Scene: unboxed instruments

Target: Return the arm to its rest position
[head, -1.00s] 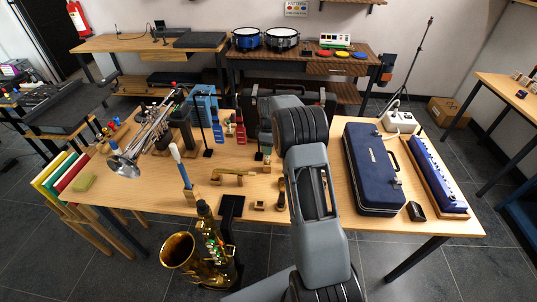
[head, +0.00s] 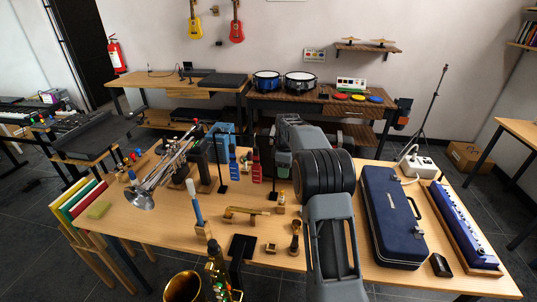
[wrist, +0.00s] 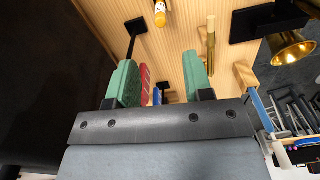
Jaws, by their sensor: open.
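My arm (head: 325,178) rises from the bottom of the head view over the wooden table, bent at its elbow, with its far part folded down behind. My gripper (wrist: 161,82) shows in the wrist view with its two green fingers spread apart and nothing between them. Beyond the fingers, the wrist view shows the tabletop (wrist: 190,20), a red object (wrist: 145,82) and a brass piece (wrist: 207,45). In the head view the fingers are mostly hidden behind the arm.
A dark blue case (head: 391,218) and a long blue instrument (head: 463,227) lie right of my arm. A trumpet (head: 160,172), blue and red small stands and a brass piece (head: 243,212) are left of it. A saxophone (head: 215,270) stands at the table's front.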

